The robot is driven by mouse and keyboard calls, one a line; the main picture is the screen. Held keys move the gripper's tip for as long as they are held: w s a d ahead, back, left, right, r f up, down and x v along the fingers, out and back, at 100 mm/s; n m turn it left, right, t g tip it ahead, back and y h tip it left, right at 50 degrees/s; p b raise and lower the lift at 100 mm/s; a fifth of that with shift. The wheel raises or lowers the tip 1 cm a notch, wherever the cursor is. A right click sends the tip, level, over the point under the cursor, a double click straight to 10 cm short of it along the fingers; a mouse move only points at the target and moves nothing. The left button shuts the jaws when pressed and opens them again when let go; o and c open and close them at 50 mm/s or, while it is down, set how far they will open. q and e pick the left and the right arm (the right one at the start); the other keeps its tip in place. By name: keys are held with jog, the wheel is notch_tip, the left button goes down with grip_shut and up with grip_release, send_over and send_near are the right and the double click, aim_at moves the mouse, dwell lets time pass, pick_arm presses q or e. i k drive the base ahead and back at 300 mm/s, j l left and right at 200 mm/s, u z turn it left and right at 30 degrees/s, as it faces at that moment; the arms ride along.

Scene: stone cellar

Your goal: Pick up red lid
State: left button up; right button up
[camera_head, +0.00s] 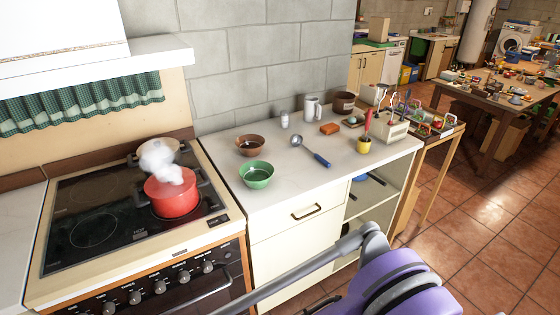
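A red pot (171,197) stands on the front right part of the black glass stovetop, with dark handles at its sides. Its top looks covered by a red lid (165,184), but white steam hides part of it, so I cannot tell the lid's edge from the pot clearly. Neither of my grippers shows in the head view.
Behind the red pot stands a pale pot (140,155), partly behind steam. The counter (300,170) right of the stove holds a green bowl (257,174), brown bowl (250,146) and blue-handled ladle (312,151). A purple and grey shape (385,280) fills the lower right.

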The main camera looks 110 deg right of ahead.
aim_at(156, 191)
jog(key=z, duration=3.5)
